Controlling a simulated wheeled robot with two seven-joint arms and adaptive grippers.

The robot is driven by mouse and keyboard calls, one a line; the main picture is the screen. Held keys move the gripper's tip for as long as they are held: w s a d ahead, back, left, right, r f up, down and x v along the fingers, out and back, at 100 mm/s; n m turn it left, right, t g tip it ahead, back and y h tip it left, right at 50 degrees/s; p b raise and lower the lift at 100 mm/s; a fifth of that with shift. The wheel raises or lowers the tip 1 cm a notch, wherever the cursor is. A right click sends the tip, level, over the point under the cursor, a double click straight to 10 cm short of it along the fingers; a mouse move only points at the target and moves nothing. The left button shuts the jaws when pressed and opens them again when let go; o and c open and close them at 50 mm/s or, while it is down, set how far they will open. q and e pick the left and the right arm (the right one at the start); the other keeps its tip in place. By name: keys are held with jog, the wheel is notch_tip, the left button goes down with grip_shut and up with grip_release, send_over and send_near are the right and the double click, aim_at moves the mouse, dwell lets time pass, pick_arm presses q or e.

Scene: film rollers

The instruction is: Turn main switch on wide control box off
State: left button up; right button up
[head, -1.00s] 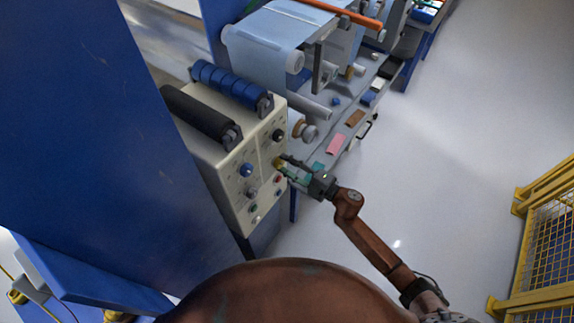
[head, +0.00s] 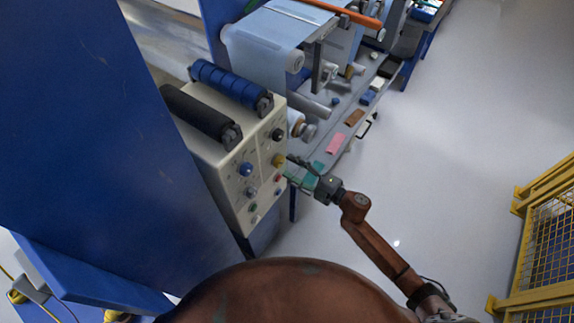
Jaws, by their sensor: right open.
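The wide control box (head: 222,170) is cream-coloured and stands left of centre in the head view. Its front panel carries a black knob (head: 278,134), a yellow knob (head: 279,160), a blue knob (head: 246,169), a grey knob (head: 251,190), and small red (head: 278,179) and green (head: 253,207) buttons. The labels are too small to read, so I cannot tell which one is the main switch or its setting. My right gripper (head: 291,169) is open and empty, just right of the yellow knob, with a small gap visible. My left gripper is not in view.
A black roller (head: 200,115) and a blue roller (head: 230,84) lie on top of the box. A blue machine panel (head: 90,120) fills the left. The film machine with a shelf of small items stands behind. A yellow fence (head: 545,240) is at right; the floor between is clear.

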jog(key=v, duration=0.9)
jog(key=shift+s+d, duration=0.15)
